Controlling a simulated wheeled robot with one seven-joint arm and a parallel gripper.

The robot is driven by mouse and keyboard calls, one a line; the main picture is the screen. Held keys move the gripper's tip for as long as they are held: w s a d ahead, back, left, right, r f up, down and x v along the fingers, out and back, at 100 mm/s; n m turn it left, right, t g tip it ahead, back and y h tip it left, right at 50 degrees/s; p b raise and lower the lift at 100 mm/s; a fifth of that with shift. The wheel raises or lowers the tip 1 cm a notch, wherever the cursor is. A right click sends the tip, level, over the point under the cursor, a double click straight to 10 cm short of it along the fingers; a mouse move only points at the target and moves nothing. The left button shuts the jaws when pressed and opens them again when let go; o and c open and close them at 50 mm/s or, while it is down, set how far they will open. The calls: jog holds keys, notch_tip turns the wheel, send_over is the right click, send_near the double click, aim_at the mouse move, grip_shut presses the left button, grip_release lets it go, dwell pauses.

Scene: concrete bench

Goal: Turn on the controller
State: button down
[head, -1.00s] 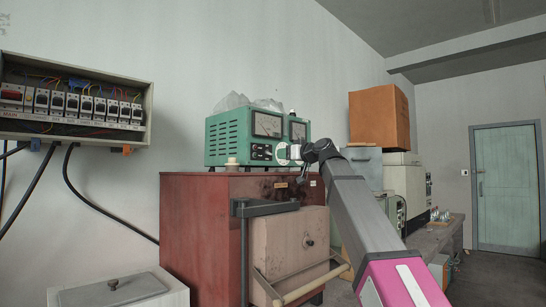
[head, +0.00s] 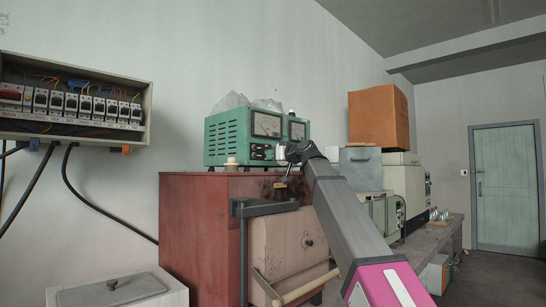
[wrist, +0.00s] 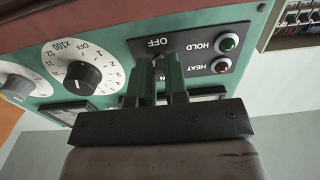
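The controller is a green box (head: 228,140) with two meters, standing on a red cabinet. In the wrist view its panel (wrist: 120,25) appears upside down, with a black plate (wrist: 195,48) marked OFF and partly hidden lettering below it. Lamps labelled HOLD (wrist: 226,44) and HEAT (wrist: 221,65) sit on that plate; I cannot tell if they are lit. A dial knob (wrist: 83,77) is to the left. My gripper (wrist: 160,75) is in front of the plate, its fingers slightly apart around the partly hidden lettering. It also shows at the controller's lower front (head: 283,155). I cannot see the switch clearly.
The red cabinet (head: 200,220) carries a dark bracket (head: 262,208) and a beige door with a bar handle at its front. A breaker box (head: 75,125) hangs at left. A cardboard box (head: 378,116) and other equipment stand at right.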

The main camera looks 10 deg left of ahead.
jog(key=r+g+h, duration=0.1)
jog(key=g+h, duration=0.1)
jog(key=h, duration=0.1)
jog(key=shift+r, duration=0.4)
jog(key=shift+w+a+r+g+h, duration=0.1)
jog(key=shift+r+g+h, duration=0.2)
jog(key=shift+g+h, duration=0.5)
jog(key=shift+r+g+h, duration=0.3)
jog(key=shift+g+h, duration=0.2)
jog(key=shift+h, duration=0.5)
jog(key=c, duration=1.1)
grip_release()
jog(key=shift+c, duration=0.2)
jog(key=v, duration=1.1)
